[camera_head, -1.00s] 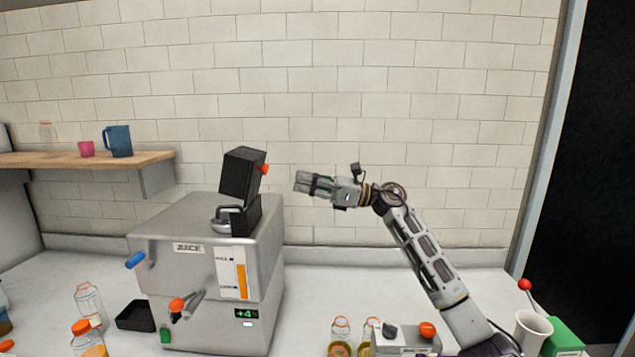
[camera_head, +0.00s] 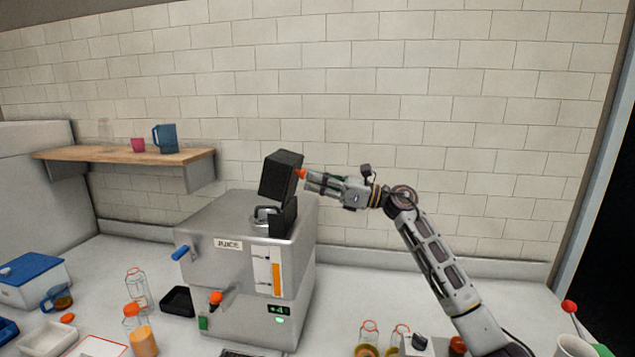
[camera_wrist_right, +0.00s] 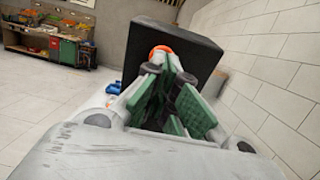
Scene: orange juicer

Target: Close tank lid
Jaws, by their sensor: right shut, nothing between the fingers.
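The juicer (camera_head: 225,275) is a grey metal box marked JUICE on the counter. Its black tank lid (camera_head: 280,174) stands tilted open above the black hinge block on top, with an orange knob (camera_head: 301,174) on its right side. My right gripper (camera_head: 309,180) is shut and empty, its fingertips at the knob, touching it or very close. In the right wrist view the black lid (camera_wrist_right: 172,45) fills the space beyond the fingers, and the orange knob (camera_wrist_right: 163,52) shows at the fingertips (camera_wrist_right: 165,70). My left gripper is not in view.
A shelf (camera_head: 120,151) with a blue jug (camera_head: 166,138) and a pink cup (camera_head: 138,145) is on the wall at left. Bottles, a black tray (camera_head: 178,302) and white trays stand left of the juicer. Jars and a control box are at front right.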

